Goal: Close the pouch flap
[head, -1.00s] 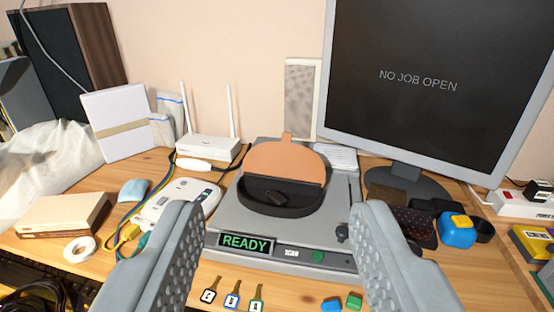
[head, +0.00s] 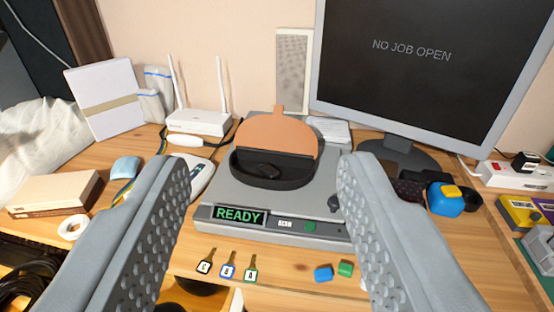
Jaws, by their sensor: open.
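The pouch (head: 262,182) is a dark, round, shallow holder on top of a grey device (head: 222,190) with a green READY display. Its flap (head: 277,134) is tan-orange with a small tab at the top. The flap stands raised at the back of the pouch, so the pouch is open. A small dark object (head: 265,171) lies inside it. My gripper (head: 263,180) is open and empty, its two grey ridged fingers spread left and right in the foreground. The pouch shows between the fingers, farther away, and I see no contact.
Several tagged keys (head: 228,266) and blue and green blocks (head: 323,273) lie in front of the device. A monitor (head: 415,70) stands behind right. A white router (head: 198,124) with upright antennas is behind left. A blue-yellow object (head: 446,199) sits at right.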

